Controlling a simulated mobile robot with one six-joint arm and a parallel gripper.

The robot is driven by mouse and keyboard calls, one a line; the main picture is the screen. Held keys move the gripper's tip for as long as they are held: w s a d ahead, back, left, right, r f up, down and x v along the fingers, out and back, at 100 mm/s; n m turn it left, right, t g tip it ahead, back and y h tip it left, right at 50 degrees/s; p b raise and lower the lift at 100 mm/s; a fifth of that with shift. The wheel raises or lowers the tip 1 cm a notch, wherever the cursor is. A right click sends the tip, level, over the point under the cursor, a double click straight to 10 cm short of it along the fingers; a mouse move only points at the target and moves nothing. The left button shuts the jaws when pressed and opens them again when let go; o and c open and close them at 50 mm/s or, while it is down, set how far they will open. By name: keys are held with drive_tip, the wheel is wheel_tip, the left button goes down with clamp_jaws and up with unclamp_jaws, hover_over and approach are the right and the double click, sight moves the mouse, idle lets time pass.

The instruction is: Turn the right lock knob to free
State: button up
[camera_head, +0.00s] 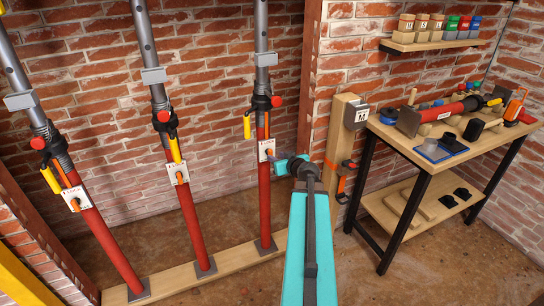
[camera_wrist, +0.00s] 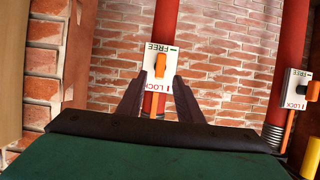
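The right lock knob (camera_head: 269,152) is orange and sits on a white plate (camera_head: 263,146) on the right red prop. In the wrist view the knob (camera_wrist: 160,65) is centred on its plate (camera_wrist: 153,80), which reads upside down, FREE at the top and LOCK at the bottom. My gripper (camera_head: 286,162) is just right of the plate in the head view. In the wrist view its two dark fingers (camera_wrist: 160,82) are apart, one on each side of the plate's lower part. Nothing shows between them except the view of the plate and knob. Whether they touch it cannot be told.
The middle prop (camera_head: 188,220) and left prop (camera_head: 108,245) carry similar plates with orange knobs. A wooden post (camera_head: 343,130) stands to the right, then a workbench (camera_head: 425,150) with tools. A brick wall (camera_head: 210,80) is behind the props.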

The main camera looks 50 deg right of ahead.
sight(271, 154)
drive_tip(key=shift+p+x, duration=0.6)
drive_tip(key=shift+x, duration=2.5)
clamp_jaws()
